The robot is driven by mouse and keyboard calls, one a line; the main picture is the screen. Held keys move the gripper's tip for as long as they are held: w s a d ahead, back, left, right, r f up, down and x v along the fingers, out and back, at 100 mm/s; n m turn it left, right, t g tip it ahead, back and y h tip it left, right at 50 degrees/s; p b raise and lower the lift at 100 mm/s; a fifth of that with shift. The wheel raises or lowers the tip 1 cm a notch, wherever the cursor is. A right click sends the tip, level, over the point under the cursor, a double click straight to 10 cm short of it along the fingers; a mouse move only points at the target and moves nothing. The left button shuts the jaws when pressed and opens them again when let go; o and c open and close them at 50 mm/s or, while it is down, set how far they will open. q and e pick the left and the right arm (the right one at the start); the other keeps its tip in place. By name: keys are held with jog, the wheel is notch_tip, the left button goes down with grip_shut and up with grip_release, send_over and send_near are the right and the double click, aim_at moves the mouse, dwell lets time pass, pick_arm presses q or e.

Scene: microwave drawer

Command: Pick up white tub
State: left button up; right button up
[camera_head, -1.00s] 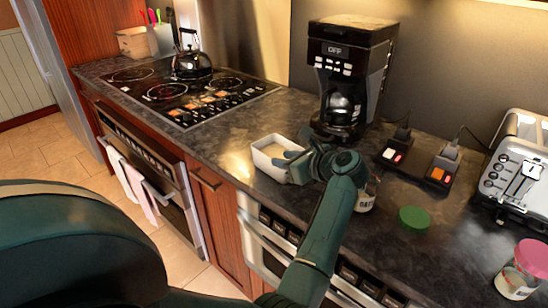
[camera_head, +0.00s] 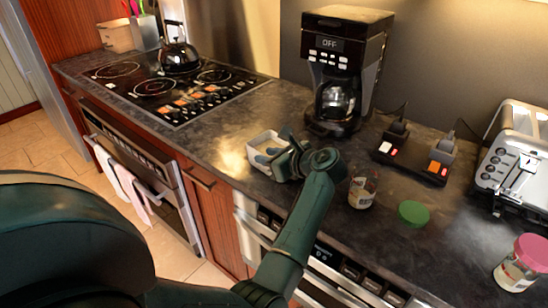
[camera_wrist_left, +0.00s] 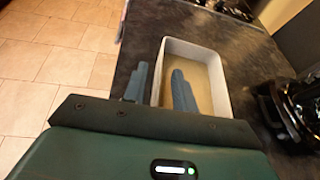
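The white tub (camera_head: 262,138), an open rectangular container, stands on the dark counter in front of the coffee maker. It also shows in the left wrist view (camera_wrist_left: 211,52). My left gripper (camera_head: 265,155) is at the tub, with its fingers apart. In the left wrist view, one finger of the gripper (camera_wrist_left: 160,88) is outside the tub's left wall and the other is over the inside, so the wall lies between them. Whether they touch it I cannot tell. The gripper hides part of the tub's near side. My right gripper is not in view.
The coffee maker (camera_head: 345,70) stands behind the tub. A glass jar (camera_head: 362,192) and a green lid (camera_head: 412,213) are right of my arm. A toaster (camera_head: 515,160) and a pink-lidded jar (camera_head: 522,264) are farther right. The cooktop (camera_head: 160,84) with a kettle (camera_head: 180,55) is left.

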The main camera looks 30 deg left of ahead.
pick_arm(q)
grip_shut()
jog(key=shift+r, duration=0.1)
dwell(1.1)
